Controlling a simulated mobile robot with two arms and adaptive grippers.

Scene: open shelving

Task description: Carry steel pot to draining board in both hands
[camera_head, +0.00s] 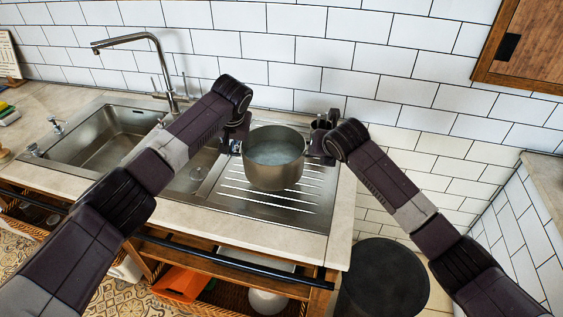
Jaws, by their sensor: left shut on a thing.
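The steel pot (273,160) is upright over the ribbed draining board (290,211), to the right of the sink bowls. I cannot tell whether its base touches the board. My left gripper (237,146) is at the pot's left side, shut on it. My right gripper (315,150) is at the pot's right side, and its fingers are mostly hidden behind its own wrist and arm. The pot looks level and its inside looks empty.
The sink bowl (110,140) and tall tap (160,70) are at the left. A tiled wall rises behind. A wooden cabinet (530,45) hangs at upper right. A dark round-topped thing (384,278) stands below the counter's right end. A sponge (6,108) lies far left.

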